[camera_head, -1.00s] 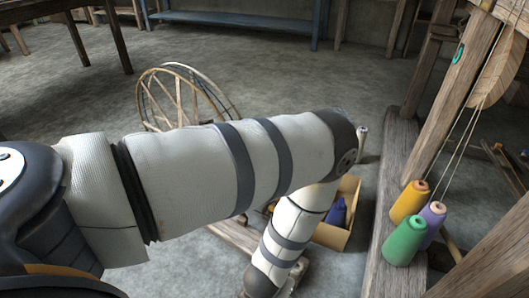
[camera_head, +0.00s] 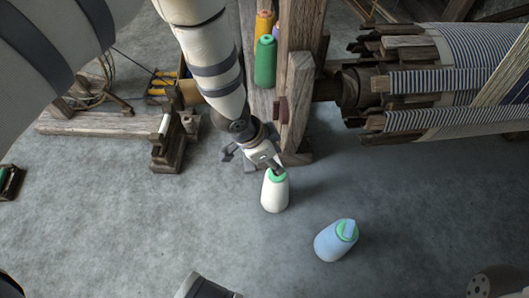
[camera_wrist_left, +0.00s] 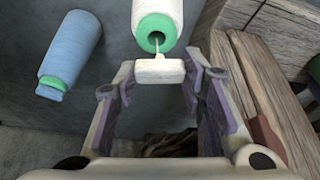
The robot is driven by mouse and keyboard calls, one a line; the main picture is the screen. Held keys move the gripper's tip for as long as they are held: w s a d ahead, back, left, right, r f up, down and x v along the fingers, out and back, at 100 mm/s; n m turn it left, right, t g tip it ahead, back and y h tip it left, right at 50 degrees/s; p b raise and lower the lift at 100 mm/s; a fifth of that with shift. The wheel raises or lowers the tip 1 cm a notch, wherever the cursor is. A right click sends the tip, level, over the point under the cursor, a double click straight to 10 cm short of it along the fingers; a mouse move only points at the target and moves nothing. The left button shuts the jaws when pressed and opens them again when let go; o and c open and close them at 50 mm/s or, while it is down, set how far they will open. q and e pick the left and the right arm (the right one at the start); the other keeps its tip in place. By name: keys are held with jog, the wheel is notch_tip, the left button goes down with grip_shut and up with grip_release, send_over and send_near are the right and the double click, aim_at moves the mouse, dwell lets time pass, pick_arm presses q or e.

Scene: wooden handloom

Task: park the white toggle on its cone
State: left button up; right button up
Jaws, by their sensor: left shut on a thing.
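The white cone (camera_head: 274,196) with a green top stands upright on the floor in the head view. It also shows at the top of the left wrist view (camera_wrist_left: 160,12), its green end facing me. The white toggle (camera_wrist_left: 160,72) is a short bar with a thin stem or cord running toward the hole in the green end. My left gripper (camera_head: 275,166) is shut on the toggle, its purple-padded fingers either side, close above the cone's top. I cannot tell whether toggle and cone touch. In the head view the gripper hides the toggle. My right gripper cannot be made out.
A wooden post (camera_head: 298,100) and the loom's striped cloth roller (camera_head: 440,80) are close on the right. Orange and green cones (camera_head: 265,62) stand behind.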

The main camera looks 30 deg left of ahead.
pick_arm(q)
jog(key=shift+d, duration=0.35)
notch_tip(320, 180, down, 3)
jog(key=shift+a+f+b, duration=0.1)
jog(key=shift+f+b, duration=0.05)
jog(key=shift+b, duration=1.1)
jog(key=shift+f, duration=0.7)
pick_arm(e)
jog(key=shift+s+d+f+g, duration=0.15)
jog(key=shift+s+f, duration=0.2)
jog(key=shift+f, duration=0.15)
jog(key=shift+s+d+f+g, duration=0.15)
jog(key=shift+s+f, duration=0.2)
jog(key=shift+f, duration=0.1)
pick_arm(q)
jog(key=o, duration=0.8)
jog(key=shift+o, duration=0.2)
